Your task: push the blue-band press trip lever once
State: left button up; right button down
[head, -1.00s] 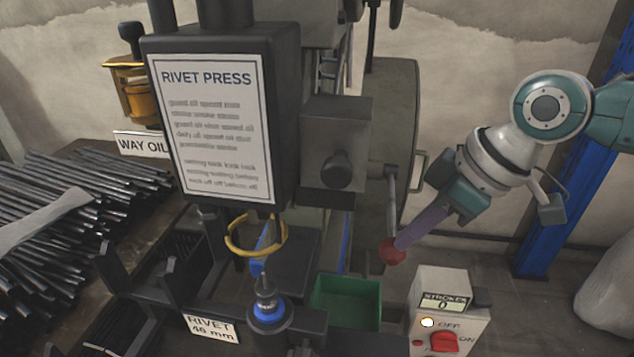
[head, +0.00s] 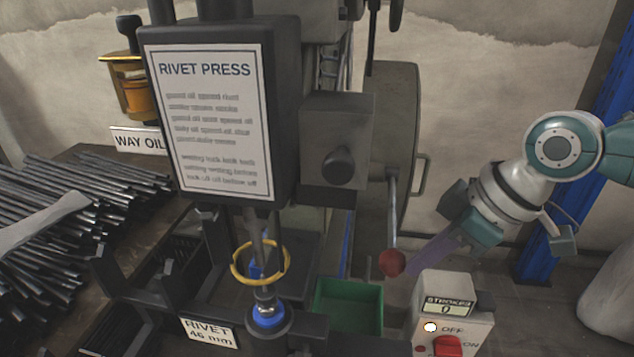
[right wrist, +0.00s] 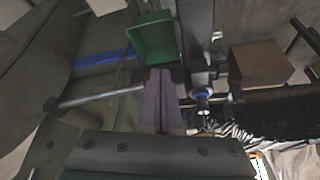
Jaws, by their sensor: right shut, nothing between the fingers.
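The rivet press (head: 285,110) stands at the centre, with a blue band (head: 268,318) around its lower tool. Its trip lever (head: 393,220) hangs at the press's right side and ends in a red ball (head: 392,263). My right gripper (head: 414,266) is shut and empty, its purple fingers just right of the ball; I cannot tell whether they touch. In the right wrist view the shut fingers (right wrist: 158,74) cover the near end of the lever rod (right wrist: 105,96), and the ball is hidden. The yellow ring (head: 261,263) and a rod are low over the tool. My left gripper is out of view.
A green bin (head: 348,305) sits below the lever. A control box (head: 452,310) with a red switch and a strokes counter reading 0 stands close under my right gripper. Metal rods (head: 80,200) lie at left. A blue post (head: 570,190) stands behind my right arm.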

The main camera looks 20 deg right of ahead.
jog(key=shift+s+d+r, duration=0.15)
jog(key=shift+s+d, duration=0.2)
jog(key=shift+s, duration=0.1)
jog(key=p+v, duration=0.1)
jog(key=v, duration=0.9)
dwell(1.5)
